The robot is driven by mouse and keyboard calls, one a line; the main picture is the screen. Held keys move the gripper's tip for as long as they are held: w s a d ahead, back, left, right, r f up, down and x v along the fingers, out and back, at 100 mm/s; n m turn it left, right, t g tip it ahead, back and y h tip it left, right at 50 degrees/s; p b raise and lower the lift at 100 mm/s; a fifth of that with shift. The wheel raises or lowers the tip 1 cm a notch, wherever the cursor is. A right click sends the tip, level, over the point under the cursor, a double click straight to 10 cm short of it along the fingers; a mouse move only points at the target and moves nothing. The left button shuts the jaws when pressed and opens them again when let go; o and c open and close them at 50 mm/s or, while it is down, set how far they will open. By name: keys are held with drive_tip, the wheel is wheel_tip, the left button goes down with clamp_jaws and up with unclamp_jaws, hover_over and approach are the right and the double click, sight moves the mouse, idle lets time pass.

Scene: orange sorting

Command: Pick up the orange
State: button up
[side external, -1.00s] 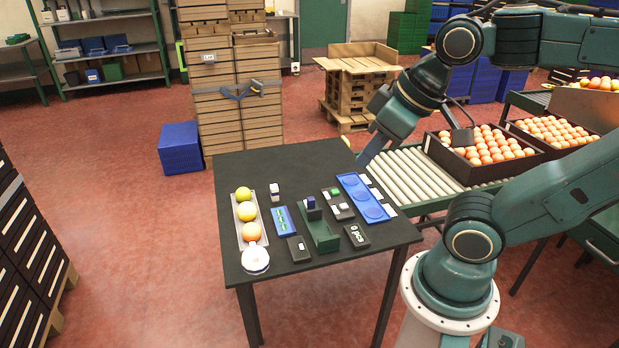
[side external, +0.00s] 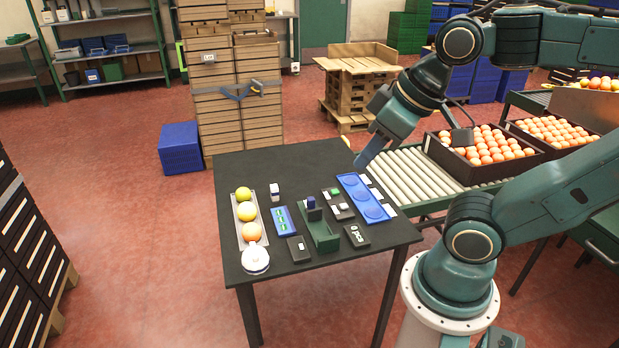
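Many more orange fruits (side external: 487,147) fill a dark crate (side external: 498,171) on the roller conveyor. My gripper end (side external: 364,158) points down-left above the table's far right edge, well apart from the tray fruits. Its fingers cannot be made out, nor any held fruit.
The table (side external: 300,162) also holds a blue tray with round recesses (side external: 361,196), a green stand (side external: 321,237), small boxes and a white round device (side external: 255,260) close to the tray. A second fruit crate (side external: 585,139) stands farther right. The table's far left is bare.

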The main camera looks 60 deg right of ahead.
drive_tip(key=o, duration=0.8)
drive_tip(key=shift+o, duration=0.2)
drive_tip(key=shift+w, duration=0.1)
drive_tip(key=w+d+f+n+g, duration=0.1)
drive_tip(key=w+d+n, duration=0.15)
drive_tip(key=w, duration=0.45)
drive_tip(key=w+d+f+n, duration=0.1)
drive_tip(key=w+n, duration=0.3)
drive_tip(key=w, duration=0.3)
drive_tip(key=w+d+f+n+g, duration=0.1)
drive_tip(key=w+f+n, duration=0.15)
drive_tip(key=w, duration=0.45)
drive_tip(key=w+d+f+n, duration=0.4)
drive_tip(key=w+f, duration=0.2)
drive_tip(key=f, duration=0.3)
drive_tip(key=w+d+f+n, duration=0.4)
drive_tip(key=w+f, duration=0.3)
drive_tip(key=f, duration=0.1)
drive_tip(key=shift+w+f+n+g, duration=0.25)
drive_tip(key=shift+f+n+g, duration=0.05)
drive_tip(key=shift+f+g, duration=0.1)
